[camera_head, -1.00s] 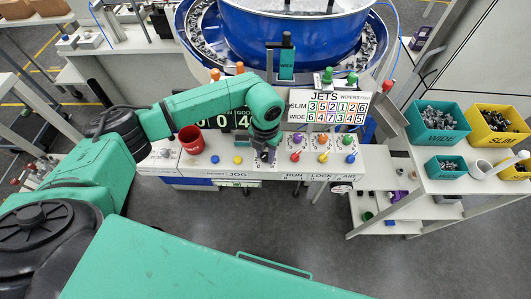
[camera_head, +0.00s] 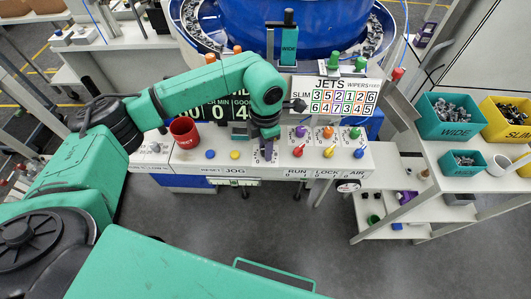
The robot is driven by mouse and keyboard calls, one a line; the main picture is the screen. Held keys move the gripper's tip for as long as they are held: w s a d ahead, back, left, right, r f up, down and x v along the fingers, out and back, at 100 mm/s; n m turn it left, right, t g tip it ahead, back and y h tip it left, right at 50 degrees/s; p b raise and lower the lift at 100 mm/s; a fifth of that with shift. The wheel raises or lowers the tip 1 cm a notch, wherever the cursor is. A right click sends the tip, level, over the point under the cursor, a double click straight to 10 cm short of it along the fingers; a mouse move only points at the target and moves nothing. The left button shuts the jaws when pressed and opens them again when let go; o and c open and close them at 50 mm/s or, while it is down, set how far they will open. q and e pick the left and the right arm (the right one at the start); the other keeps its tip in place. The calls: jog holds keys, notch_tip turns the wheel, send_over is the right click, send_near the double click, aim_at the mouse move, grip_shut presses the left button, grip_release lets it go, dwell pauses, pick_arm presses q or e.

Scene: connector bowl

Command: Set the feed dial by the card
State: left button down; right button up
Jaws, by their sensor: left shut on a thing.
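My left gripper (camera_head: 265,152) points down at the front console, left of the coloured knobs. It is shut on a small knob there, which I take to be the feed dial; the fingers hide it, so its pointer cannot be read. The card (camera_head: 333,97) stands behind the console, headed JETS, with coloured number cells in a SLIM row and a WIDE row. My wrist partly covers its left edge. My right gripper is not in view.
The console (camera_head: 222,170) carries a red cup (camera_head: 185,133), blue and yellow buttons, and coloured knobs (camera_head: 328,152) to the right of my gripper. A counter display (camera_head: 218,110) is partly behind my arm. Teal and yellow bins (camera_head: 449,131) sit on the right shelf.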

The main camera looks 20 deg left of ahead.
pick_arm(q)
jog(key=m+b, duration=0.5)
jog(key=shift+w+f+m, duration=0.1)
jog(key=shift+m, duration=0.2)
jog(key=m+b, duration=0.3)
jog(key=m, duration=0.1)
jog(key=m+b, duration=0.2)
jog(key=m, duration=0.3)
jog(key=shift+r+b, duration=0.2)
jog(key=shift+b, duration=0.2)
jog(key=m+b, duration=0.1)
jog(key=m, duration=0.4)
jog(key=shift+r+b, duration=0.1)
jog(key=shift+b, duration=0.2)
jog(key=shift+m, duration=0.3)
jog(key=c, duration=0.6)
grip_release()
